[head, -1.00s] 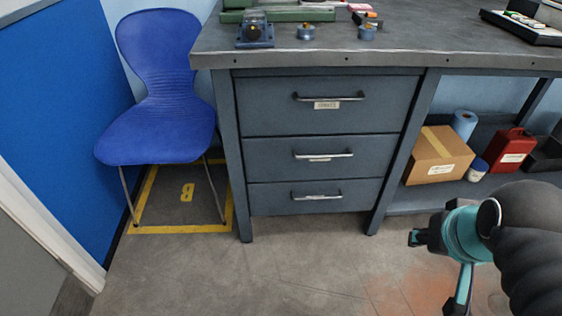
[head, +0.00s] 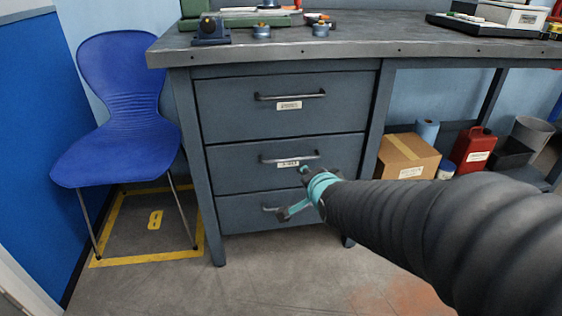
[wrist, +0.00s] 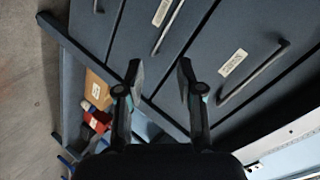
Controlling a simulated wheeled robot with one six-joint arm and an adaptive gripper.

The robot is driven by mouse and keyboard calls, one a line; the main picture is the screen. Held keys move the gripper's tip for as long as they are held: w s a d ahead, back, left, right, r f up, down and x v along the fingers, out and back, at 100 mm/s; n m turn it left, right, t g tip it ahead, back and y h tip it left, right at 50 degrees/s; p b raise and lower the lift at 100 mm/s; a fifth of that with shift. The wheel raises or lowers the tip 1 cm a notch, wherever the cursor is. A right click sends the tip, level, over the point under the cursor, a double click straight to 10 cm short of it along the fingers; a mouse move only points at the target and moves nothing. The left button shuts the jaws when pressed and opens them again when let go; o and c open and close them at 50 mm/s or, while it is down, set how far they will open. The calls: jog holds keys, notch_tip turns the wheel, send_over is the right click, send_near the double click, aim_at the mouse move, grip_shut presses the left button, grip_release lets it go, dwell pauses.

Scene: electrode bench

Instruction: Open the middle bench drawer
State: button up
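The bench has a stack of three dark grey drawers, all shut. The middle drawer (head: 235,160) has a metal bar handle (head: 290,157) with a white label just below it. In the wrist view, the middle handle (wrist: 168,30) lies beyond the fingertips, above the gap between them. My gripper (head: 293,191) is in front of the middle and bottom drawers, at their right side. In the wrist view my gripper (wrist: 158,68) has its two fingers spread, with nothing between them. It hides part of the bottom drawer's handle (head: 270,209).
The top drawer's handle (head: 290,95) is above. A blue chair (head: 115,110) stands left of the bench. A cardboard box (head: 408,157) and a red can (head: 473,150) sit on the shelf right of the drawers. The floor before the drawers is clear.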

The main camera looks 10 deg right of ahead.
aim_at(293, 160)
jog(key=w+f+m+t+p, duration=0.1)
jog(key=w+f+m, duration=0.1)
jog(key=w, duration=0.4)
jog(key=w+f+m+t+p, duration=0.1)
jog(key=w+f+m+p, duration=0.1)
jog(key=w, duration=0.4)
jog(key=w+f+m+t+p, duration=0.1)
jog(key=w+f+p, duration=0.1)
jog(key=w+f, duration=0.2)
jog(key=shift+w+m, duration=0.4)
jog(key=shift+w, duration=1.2)
grip_shut()
